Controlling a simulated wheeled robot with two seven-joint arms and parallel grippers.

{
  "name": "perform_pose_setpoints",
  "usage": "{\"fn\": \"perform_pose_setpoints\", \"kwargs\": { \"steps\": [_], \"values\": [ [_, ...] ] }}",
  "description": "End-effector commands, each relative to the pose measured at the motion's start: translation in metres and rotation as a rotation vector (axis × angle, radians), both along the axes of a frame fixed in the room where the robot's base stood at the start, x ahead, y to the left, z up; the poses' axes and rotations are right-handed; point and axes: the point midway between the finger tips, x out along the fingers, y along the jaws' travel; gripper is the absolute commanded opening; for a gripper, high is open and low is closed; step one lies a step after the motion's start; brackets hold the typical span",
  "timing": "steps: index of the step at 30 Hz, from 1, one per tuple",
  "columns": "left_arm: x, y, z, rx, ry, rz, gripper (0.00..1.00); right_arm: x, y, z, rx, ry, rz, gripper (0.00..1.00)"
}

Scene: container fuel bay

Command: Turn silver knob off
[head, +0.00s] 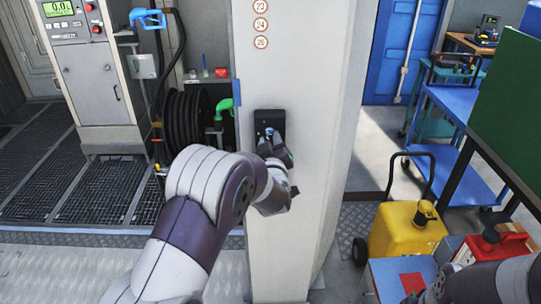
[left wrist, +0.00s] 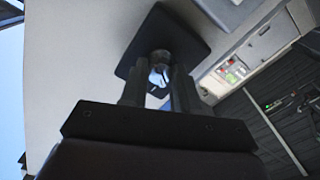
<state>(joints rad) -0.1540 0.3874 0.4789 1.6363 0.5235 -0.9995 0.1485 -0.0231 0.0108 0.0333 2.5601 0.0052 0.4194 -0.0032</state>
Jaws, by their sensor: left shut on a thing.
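The silver knob (left wrist: 158,76) sits on a black plate (head: 268,121) fixed to the pale pillar. My left gripper (head: 270,140) reaches to the plate in the head view and covers most of the knob there. In the left wrist view, my left gripper (left wrist: 159,88) has its two dark fingers on either side of the knob and is shut on it. The black plate (left wrist: 140,45) shows behind the fingers. The knob's exact turn angle is hard to tell. My right arm shows at the lower right, but its fingertips are not in view.
A grey fuel dispenser (head: 95,85) with a blue nozzle (head: 148,18) stands at left, beside a black hose reel (head: 187,120) and a green nozzle (head: 223,108). A yellow can (head: 400,235), a red can (head: 500,250) and a blue cart (head: 465,185) stand at right.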

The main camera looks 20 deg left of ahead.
Motion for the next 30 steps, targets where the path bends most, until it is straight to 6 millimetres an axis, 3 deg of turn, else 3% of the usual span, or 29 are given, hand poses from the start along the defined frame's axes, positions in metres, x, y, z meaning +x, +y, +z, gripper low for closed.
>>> {"fn": "perform_pose_setpoints", "kwargs": {
  "steps": [1, 3, 15, 30],
  "values": [
    [0.0, 0.0, -0.009, -0.04, -0.014, -0.001, 0.0, 0.0, 0.0, -0.018, 0.0, 0.0, 0.0, 0.52],
    [0.0, 0.0, -0.009, -0.102, -0.032, -0.001, 0.0, 0.0, 0.0, -0.029, 0.0, 0.0, 0.0, 0.52],
    [0.0, -0.001, -0.005, -0.415, -0.121, -0.001, 0.0, 0.0, 0.0, -0.082, 0.0, 0.0, 0.0, 0.52],
    [0.0, -0.001, 0.0, -0.581, -0.166, -0.001, 0.0, 0.0, 0.0, -0.105, 0.0, 0.0, 0.0, 0.52]
  ]
}}
